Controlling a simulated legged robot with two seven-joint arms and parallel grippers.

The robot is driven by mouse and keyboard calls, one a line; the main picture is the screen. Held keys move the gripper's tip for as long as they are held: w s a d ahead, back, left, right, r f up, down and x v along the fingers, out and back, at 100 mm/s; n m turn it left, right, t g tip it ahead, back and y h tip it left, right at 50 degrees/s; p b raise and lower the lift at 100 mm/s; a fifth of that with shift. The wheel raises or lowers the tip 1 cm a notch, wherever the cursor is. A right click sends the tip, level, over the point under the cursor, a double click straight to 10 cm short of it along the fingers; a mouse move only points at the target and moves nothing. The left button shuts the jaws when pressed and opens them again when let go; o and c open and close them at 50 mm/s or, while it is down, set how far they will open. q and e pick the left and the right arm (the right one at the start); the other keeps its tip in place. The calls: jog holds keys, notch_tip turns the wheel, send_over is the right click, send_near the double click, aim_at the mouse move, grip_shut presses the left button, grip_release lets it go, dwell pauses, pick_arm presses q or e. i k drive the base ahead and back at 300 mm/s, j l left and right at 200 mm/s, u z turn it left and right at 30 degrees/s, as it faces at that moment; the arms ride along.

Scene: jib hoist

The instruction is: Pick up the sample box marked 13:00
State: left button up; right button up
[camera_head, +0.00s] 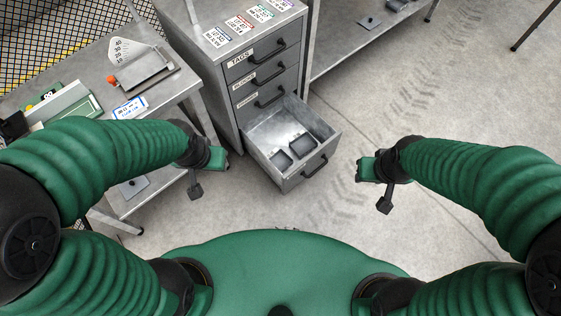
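Two small dark boxes lie in the open bottom drawer (318,128) of the grey cabinet, a left one (281,160) and a right one (304,147). I can read no time on either, so I cannot tell which, if any, is marked 13:00. My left gripper (206,172) is left of the drawer, between it and the bench. My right gripper (374,182) is right of the drawer, over the floor. Neither gripper touches a box, and I see nothing held.
The cabinet (225,113) has closed upper drawers and several printed cards on top. Clear floor (345,240) lies right of the drawer.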

aim_at(282, 160)
jog(key=i+l+u, duration=0.2)
jog(key=i+u, duration=0.2)
jog(key=i+l+u, duration=0.45)
jog(key=i+j, duration=0.05)
